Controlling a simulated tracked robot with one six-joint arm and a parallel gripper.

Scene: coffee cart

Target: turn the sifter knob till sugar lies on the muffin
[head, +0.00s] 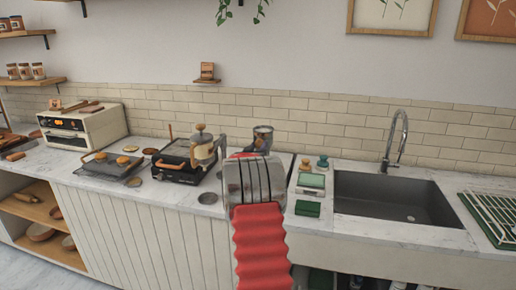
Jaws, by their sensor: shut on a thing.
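My gripper (255,178) shows from behind as a grey ribbed body at the end of my red-sleeved arm, over the counter left of the sink. Its fingertips are hidden by this body. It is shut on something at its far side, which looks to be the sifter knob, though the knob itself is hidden. A grey metal can-shaped thing, likely the sifter (263,135), stands up just beyond my gripper, its lower part covered. I cannot make out the muffin or any sugar; my arm covers that part of the counter.
A glass-and-metal pot (203,146) stands close left of my gripper, beside a black grill (178,163). A toaster oven (85,128) stands far left.

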